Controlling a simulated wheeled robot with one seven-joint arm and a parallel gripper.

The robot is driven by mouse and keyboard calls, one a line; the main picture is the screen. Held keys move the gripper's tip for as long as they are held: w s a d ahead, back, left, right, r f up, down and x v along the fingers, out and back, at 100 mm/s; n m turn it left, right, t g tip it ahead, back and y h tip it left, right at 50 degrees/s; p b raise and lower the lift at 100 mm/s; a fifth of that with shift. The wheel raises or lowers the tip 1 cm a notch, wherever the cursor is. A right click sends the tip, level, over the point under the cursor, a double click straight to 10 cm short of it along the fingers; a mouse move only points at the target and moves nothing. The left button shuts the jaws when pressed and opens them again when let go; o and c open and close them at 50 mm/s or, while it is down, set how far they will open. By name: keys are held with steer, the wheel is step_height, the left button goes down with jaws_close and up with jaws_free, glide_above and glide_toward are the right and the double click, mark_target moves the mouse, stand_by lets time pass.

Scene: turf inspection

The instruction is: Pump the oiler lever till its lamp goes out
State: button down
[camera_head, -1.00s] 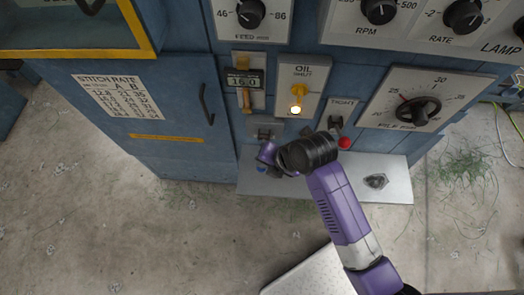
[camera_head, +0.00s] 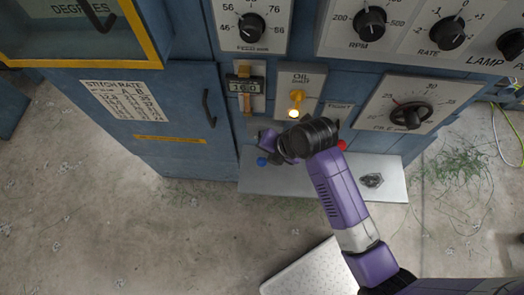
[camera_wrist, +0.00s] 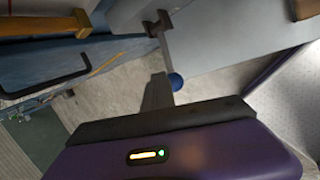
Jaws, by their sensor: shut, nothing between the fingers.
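Just below the lever, the round lamp (camera_head: 294,113) glows bright. My gripper (camera_head: 264,148) is low in front of the cabinet, left of and below the lever and apart from it. The oil lever does not show clearly in the wrist view. My dark wrist joint lies just below the lamp in the head view.
Open floor lies left.

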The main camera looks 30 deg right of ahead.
steer(key=shift+w+d+r+p, duration=0.2)
steer(key=shift+r+p, duration=0.2)
steer(key=shift+r, duration=0.2)
steer(key=shift+w+d+r+p, duration=0.1)
steer(key=shift+w+r+p, duration=0.1)
steer(key=shift+r+p, duration=0.3)
steer(key=shift+r, duration=0.1)
steer(key=r+p, duration=0.1)
steer(key=w+r+p, duration=0.1)
steer(key=r, duration=0.1)
steer(key=d+r+p, duration=0.1)
steer(key=shift+w+d+r, duration=0.1)
steer(key=shift+w+r, duration=0.1)
steer(key=shift+w, duration=0.15)
stand_by(0.4)
